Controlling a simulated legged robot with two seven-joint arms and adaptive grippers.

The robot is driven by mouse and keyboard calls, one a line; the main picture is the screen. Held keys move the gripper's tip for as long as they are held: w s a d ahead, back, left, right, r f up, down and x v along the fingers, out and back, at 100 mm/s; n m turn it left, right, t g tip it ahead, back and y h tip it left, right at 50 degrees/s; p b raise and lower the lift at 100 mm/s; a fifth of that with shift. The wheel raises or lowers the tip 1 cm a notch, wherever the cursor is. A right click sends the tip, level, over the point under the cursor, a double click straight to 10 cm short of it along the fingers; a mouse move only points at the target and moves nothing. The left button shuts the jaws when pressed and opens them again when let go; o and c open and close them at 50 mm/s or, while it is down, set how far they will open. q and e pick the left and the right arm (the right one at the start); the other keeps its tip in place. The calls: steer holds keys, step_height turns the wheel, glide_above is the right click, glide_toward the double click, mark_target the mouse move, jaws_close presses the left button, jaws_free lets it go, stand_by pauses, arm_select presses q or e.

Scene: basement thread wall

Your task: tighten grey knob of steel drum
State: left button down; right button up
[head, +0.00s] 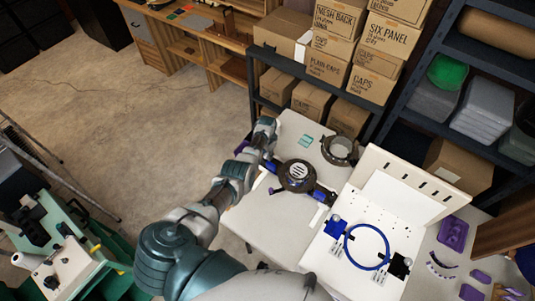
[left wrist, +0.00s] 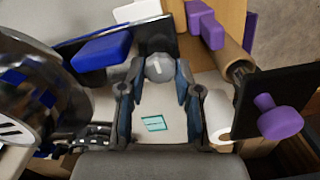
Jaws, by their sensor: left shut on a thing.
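The steel drum, a dark shiny round body (left wrist: 35,95), fills the left edge of the left wrist view. In the head view it appears as a dark round unit with a slotted pale top (head: 298,174), on a white table. The grey knob (left wrist: 159,67) has a pale mark on its face and sits between the fingertips of my left gripper (left wrist: 157,80). My left gripper is shut on the knob. In the head view this gripper (head: 265,132) is small, beside the drum's upper left, and the knob cannot be made out. My right gripper is not in view.
Blue blocks (left wrist: 102,50) and purple knobs (left wrist: 281,120) are close around the gripper. A grey ring clamp (head: 340,150) and teal card (head: 305,141) lie on the table. A white panel with a blue loop (head: 366,247) stands to the right. Boxes (head: 328,66) crowd the back.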

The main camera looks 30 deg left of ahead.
mark_target(266, 155)
arm_select(q)
steer(key=shift+a, duration=0.1)
steer(key=c, duration=0.8)
jaws_free()
step_height(266, 155, up, 12)
steer(key=shift+f, duration=0.1)
